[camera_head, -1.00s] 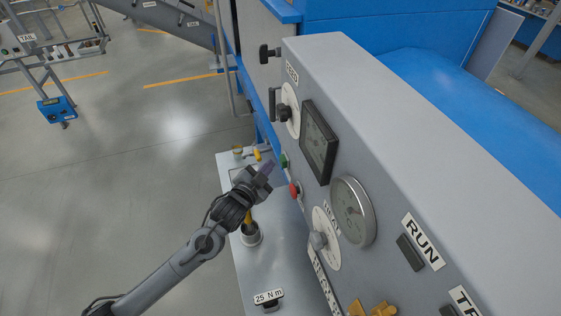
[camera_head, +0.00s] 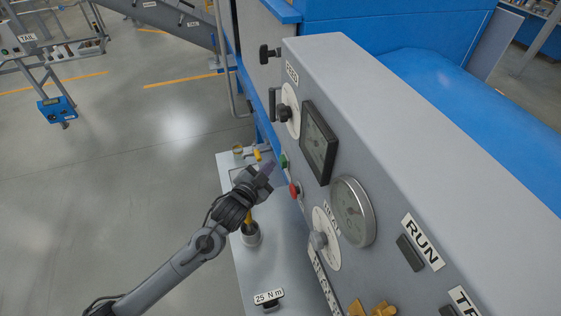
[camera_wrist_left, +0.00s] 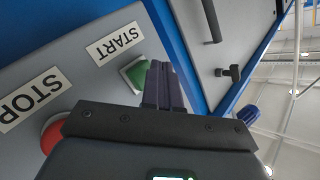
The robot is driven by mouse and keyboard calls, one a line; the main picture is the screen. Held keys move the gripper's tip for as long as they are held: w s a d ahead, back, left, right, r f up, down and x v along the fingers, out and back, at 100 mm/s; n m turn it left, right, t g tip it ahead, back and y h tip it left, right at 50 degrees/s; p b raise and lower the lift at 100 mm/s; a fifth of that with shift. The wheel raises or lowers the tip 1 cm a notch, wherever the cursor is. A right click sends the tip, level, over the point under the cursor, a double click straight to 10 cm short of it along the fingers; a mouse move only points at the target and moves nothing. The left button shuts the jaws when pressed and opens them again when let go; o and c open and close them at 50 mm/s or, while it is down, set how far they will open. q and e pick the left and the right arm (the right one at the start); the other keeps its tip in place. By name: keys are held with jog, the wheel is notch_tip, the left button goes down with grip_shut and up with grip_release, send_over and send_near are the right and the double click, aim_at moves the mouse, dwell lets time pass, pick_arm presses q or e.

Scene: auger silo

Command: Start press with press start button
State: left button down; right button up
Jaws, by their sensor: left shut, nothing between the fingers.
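The green start button (camera_head: 284,160) sits on the side of the grey control panel (camera_head: 420,150), above the red stop button (camera_head: 294,189). In the left wrist view the green button (camera_wrist_left: 136,73) lies beside the START label (camera_wrist_left: 116,40), and the red button (camera_wrist_left: 55,132) is near the STOP label (camera_wrist_left: 31,99). My left gripper (camera_head: 267,167) is shut and empty, with its purple-grey fingertips just left of the green button. In the left wrist view the fingertips (camera_wrist_left: 160,68) overlap the right edge of the button; I cannot tell whether they touch it. My right gripper is not in view.
Dials and a round gauge (camera_head: 352,211) are on the panel face, with a RUN label (camera_head: 422,241) further right. Open floor lies to the left.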

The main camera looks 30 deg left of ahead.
pick_arm(q)
jog(key=shift+w+d, duration=0.1)
jog(key=shift+w, duration=0.05)
jog(key=shift+w+d, duration=0.15)
